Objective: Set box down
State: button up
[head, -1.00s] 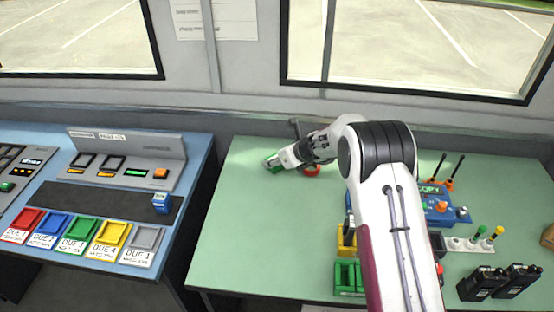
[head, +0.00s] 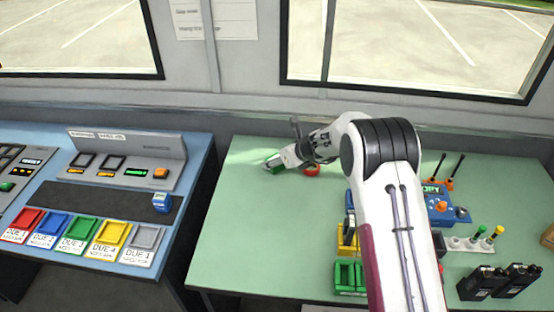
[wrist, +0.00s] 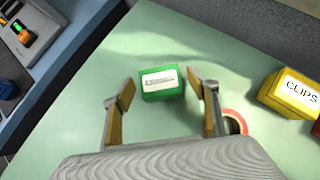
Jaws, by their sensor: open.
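A small green box (wrist: 162,84) with a white label rests on the pale green table (wrist: 75,125), just ahead of and between my fingertips in the wrist view. My gripper (wrist: 162,92) is open, with a gap on both sides of the box. In the head view, my gripper (head: 272,162) is low over the far left part of the table. The green box (head: 279,169) shows there only as a small patch beside the fingers, mostly hidden.
A red ring (wrist: 236,119) lies right of my right finger. A yellow box marked CLIPS (wrist: 293,91) stands farther right. The console (head: 140,220) with coloured trays is left of the table. Table front left is clear; several items stand at right.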

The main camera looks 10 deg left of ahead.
jog(key=v, duration=1.1)
jog(key=shift+r, duration=0.1)
jog(key=shift+r, duration=0.1)
dwell(0.8)
jog(key=s+d+r+n, duration=0.3)
jog(key=s+r+n, duration=0.4)
jog(key=s+r, duration=0.25)
jog(key=s+d+r+n, duration=0.3)
jog(key=s+r+n, duration=0.45)
jog(key=s, duration=0.25)
jog(key=s+d+n+h, duration=0.2)
jog(key=s+d+n, duration=0.2)
jog(key=s, duration=0.4)
jog(key=s+d+r+n+h, duration=0.1)
jog(key=s+d+n, duration=0.3)
jog(key=s, duration=0.5)
jog(key=s+d+n+h, duration=0.3)
jog(key=s+d, duration=0.3)
jog(key=s, duration=0.3)
jog(key=shift+d+r+n+g, duration=0.2)
jog(key=shift+d+n+g, duration=0.15)
jog(key=shift+n, duration=0.4)
